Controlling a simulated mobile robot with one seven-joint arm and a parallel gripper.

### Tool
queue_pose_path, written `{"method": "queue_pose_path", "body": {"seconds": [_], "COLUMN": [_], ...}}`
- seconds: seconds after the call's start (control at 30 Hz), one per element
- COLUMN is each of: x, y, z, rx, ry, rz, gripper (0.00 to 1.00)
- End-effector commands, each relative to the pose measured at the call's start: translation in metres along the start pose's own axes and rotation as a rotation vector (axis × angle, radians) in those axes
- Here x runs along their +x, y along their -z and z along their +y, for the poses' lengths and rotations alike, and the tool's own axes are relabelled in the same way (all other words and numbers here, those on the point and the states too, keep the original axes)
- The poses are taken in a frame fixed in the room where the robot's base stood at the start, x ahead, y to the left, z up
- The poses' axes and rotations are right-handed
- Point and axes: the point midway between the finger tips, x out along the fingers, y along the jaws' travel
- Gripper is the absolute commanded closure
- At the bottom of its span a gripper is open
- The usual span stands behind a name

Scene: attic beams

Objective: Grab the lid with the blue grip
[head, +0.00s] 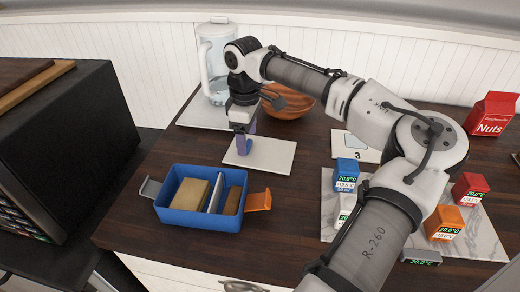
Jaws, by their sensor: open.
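A flat pale lid (272,158) lies on the dark wooden counter, behind the blue box. A blue-purple upright part (241,145) stands near its left side; it looks like the grip, but I cannot tell it clearly from my fingertips. My gripper (244,132) points down over the left part of the lid, open, with its fingers at or around this part. Whether they touch it is hidden at this size.
A blue box (200,218) with tan blocks and grey and orange handles stands in front. A wooden bowl (288,103) and glass jug (216,60) stand behind. Coloured cubes (446,222) sit on a marble board (484,238) at right. A black appliance (65,140) is left.

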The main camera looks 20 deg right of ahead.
Motion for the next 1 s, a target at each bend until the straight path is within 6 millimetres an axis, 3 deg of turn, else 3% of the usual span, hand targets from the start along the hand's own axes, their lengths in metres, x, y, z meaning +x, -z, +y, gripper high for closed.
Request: {"method": "queue_pose_path", "body": {"seconds": [0.13,0.37,0.73,1.0], "x": [0.014,0.017,0.017,0.016], "y": [0.0,0.0,0.0,0.0], "z": [0.0,0.0,0.0,0.0], "rx": [0.001,0.001,0.001,0.001], "ry": [0.0,0.0,0.0,0.0], "rz": [0.0,0.001,0.001,0.001], "gripper": [0.29,0.29,0.75,0.78]}}
